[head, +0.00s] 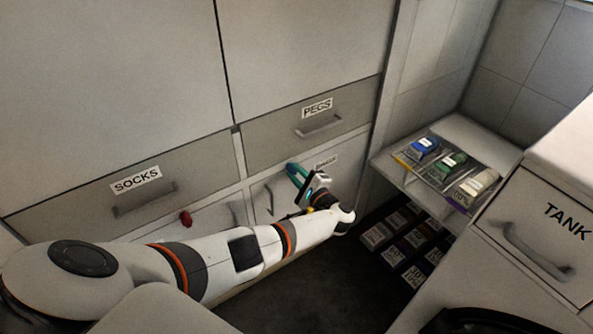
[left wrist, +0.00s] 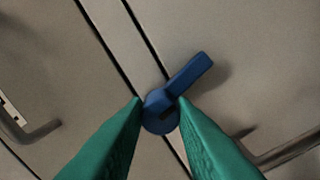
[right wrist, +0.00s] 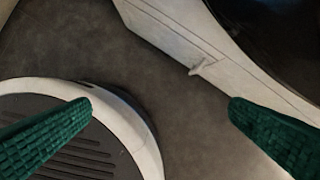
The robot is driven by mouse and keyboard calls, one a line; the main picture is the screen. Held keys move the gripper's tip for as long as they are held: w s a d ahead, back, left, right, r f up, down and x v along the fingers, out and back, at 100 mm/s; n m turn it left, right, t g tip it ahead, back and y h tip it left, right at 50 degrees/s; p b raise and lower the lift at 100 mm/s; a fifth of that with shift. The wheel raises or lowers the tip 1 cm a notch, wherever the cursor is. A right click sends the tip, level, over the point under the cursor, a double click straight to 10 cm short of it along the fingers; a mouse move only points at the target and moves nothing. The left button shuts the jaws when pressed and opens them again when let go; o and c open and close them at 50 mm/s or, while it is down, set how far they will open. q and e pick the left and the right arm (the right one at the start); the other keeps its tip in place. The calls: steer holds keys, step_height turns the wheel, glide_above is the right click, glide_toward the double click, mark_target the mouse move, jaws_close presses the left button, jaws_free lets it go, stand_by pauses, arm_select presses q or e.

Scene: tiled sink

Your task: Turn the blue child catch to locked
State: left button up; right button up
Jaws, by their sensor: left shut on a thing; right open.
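The blue child catch (left wrist: 188,77) shows in the left wrist view, with a round hub and a straight lever slanting to the upper right. It sits beside the dark gap between two pale panels. My left gripper (left wrist: 160,101) is shut on the hub, with one green finger on each side. In the head view my left gripper (head: 299,174) is at the cabinet front below the PEGS drawer, and I cannot make out the catch there. My right gripper (right wrist: 160,108) is open and empty in the right wrist view, above the floor.
A red knob-like part (head: 186,218) is on the cabinet under the SOCKS drawer (head: 90,208). The PEGS drawer (head: 355,113) is above my left gripper. A shelf (head: 455,124) with coloured packs and the TANK drawer (head: 545,235) stand at the right. Dark floor lies between.

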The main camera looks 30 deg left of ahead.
arm_select(q)
steer(key=shift+m+p, duration=0.45)
steer(key=shift+m, duration=1.15)
arm_select(e)
steer(key=shift+s+d+f, duration=0.1)
steer(key=shift+s+f, duration=0.4)
steer(key=shift+f, duration=0.4)
steer(key=shift+s+f, duration=0.45)
steer(key=shift+f, duration=0.4)
arm_select(q)
steer(key=o, duration=1)
steer(key=shift+d, duration=0.15)
steer(key=shift+s+d, duration=0.1)
steer(key=shift+d, duration=0.15)
steer(key=p+v, duration=0.1)
steer(key=v, duration=1)
steer(key=shift+d, duration=0.15)
arm_select(e)
steer(key=s+f, duration=0.2)
steer(key=f, duration=0.1)
steer(key=shift+s+d, duration=0.2)
